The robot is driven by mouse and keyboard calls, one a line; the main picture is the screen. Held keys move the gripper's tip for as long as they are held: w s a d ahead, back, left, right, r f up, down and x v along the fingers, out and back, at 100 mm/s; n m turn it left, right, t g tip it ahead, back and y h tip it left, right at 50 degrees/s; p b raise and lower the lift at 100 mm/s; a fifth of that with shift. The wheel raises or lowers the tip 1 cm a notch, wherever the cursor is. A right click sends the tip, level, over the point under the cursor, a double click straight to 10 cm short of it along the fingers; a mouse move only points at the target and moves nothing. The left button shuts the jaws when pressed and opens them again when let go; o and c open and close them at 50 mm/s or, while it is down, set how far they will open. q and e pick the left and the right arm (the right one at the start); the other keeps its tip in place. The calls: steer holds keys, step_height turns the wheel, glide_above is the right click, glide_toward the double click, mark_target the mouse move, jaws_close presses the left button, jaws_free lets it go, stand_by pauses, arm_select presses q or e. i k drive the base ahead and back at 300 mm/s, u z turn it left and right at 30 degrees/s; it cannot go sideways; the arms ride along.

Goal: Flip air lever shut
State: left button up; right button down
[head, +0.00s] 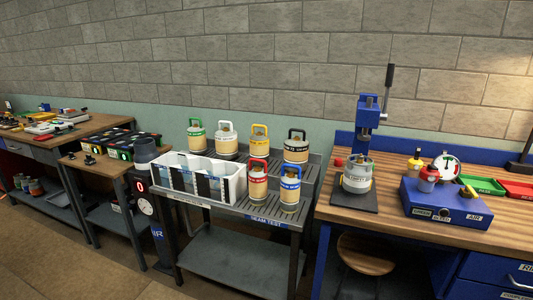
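A blue box (455,205) stands on the wooden bench at the right. A white label (474,217) on the right of its front reads "AIR". A small yellow part (468,191) sits on the box's top above that label; it may be the air lever, but it is too small to tell its position. A red-topped fitting (428,177), a yellow-topped fitting (415,161) and a round white gauge (447,166) stand on or behind the box. Neither of my grippers is in view.
A blue press with a black handle (388,80) stands left of the box, with a grey cylinder (357,177) on its dark base. Green (481,184) and red (516,189) trays lie behind the box. Several cylinders and a white bin (238,185) occupy the grey middle rack.

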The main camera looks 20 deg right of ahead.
mark_target(468, 188)
steer(key=z, duration=0.75)
steer(key=i, duration=0.8)
steer(key=z, duration=0.55)
